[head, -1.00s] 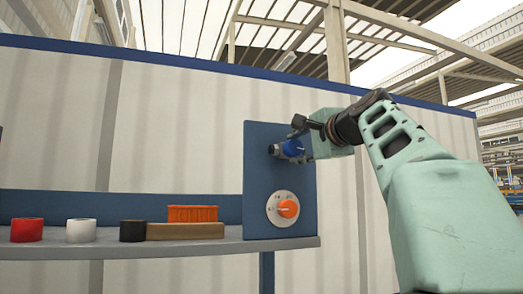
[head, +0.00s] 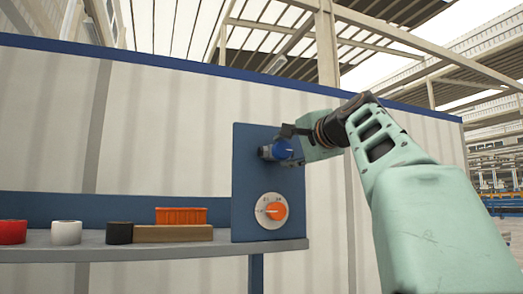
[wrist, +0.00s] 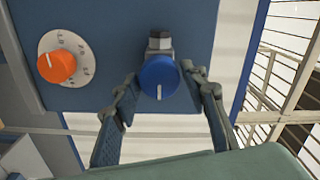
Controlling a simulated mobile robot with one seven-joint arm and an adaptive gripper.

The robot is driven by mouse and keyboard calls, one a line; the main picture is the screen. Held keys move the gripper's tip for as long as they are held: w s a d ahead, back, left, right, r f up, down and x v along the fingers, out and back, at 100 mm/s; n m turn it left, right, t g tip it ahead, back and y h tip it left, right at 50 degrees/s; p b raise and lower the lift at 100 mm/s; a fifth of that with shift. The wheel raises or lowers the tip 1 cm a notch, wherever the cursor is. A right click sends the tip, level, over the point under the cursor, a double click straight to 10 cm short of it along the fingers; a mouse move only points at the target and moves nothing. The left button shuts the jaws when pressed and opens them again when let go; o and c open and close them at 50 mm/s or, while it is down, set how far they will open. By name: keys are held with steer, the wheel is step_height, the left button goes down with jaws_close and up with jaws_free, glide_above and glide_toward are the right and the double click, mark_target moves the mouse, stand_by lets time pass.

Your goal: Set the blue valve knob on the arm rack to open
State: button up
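The blue valve knob (head: 283,150) sits on a small metal fitting on the upper part of the dark blue panel (head: 245,185). In the wrist view the knob (wrist: 159,77) is near the middle, its white mark pointing to the bottom of the picture. My gripper (wrist: 160,85) is open, with one finger on each side of the knob; small gaps seem to show, but contact at the tips is hard to tell. In the head view my gripper (head: 288,134) is at the knob's upper right and partly covers it.
An orange dial (head: 273,210) with a white scale ring is lower on the panel.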

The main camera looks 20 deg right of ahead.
steer(key=shift+o, duration=0.9)
steer(key=shift+m, duration=0.3)
